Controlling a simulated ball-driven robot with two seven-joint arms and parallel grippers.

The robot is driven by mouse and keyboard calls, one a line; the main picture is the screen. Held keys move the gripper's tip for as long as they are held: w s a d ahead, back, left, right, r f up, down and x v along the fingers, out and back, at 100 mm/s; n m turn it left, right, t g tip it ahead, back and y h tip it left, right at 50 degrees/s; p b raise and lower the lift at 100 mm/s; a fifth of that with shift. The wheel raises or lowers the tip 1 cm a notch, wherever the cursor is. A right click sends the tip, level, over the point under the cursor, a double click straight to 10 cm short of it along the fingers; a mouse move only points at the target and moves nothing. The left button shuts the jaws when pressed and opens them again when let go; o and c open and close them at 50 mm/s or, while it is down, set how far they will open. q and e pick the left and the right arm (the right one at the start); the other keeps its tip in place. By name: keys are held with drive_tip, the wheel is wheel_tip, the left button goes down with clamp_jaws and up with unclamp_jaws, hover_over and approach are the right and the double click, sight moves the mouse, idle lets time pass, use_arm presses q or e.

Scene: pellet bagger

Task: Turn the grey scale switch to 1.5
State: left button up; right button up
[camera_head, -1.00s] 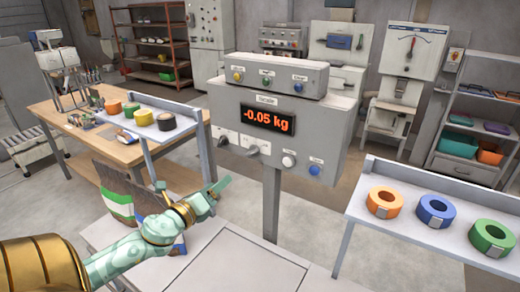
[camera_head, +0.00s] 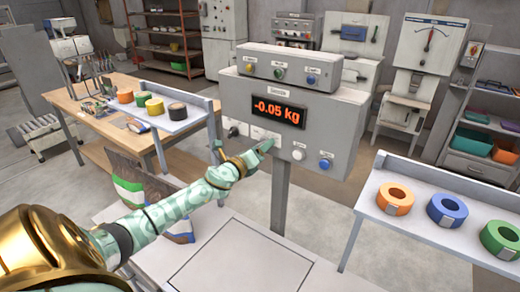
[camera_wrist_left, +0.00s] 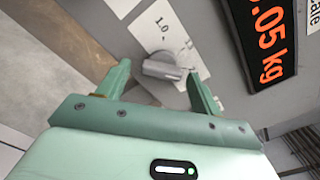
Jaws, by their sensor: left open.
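The grey scale switch (camera_wrist_left: 164,66) shows in the left wrist view as a round knob with a bar grip on a white plate marked 1.0 (camera_wrist_left: 160,26). The bar lies nearly level in that picture; other scale marks are hidden or unreadable. My left gripper (camera_wrist_left: 158,71) is open, with one finger on each side of the switch. I cannot tell whether either finger touches it. In the head view my left gripper (camera_head: 262,148) is at the front panel of the scale box (camera_head: 335,127) and covers most of the switch. My right gripper is not in view.
The display (camera_head: 279,110) reads -0.05 kg. Another switch (camera_head: 232,131) sits left of my gripper. A white button (camera_head: 298,153) and a blue button (camera_head: 325,164) are to its right. The post (camera_head: 280,195) stands below the box, behind the flat platform (camera_head: 240,262).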

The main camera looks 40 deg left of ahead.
use_arm(q)
drive_tip(key=shift+w, duration=0.2)
drive_tip(key=shift+c, duration=0.3)
drive_tip(key=c, duration=0.9)
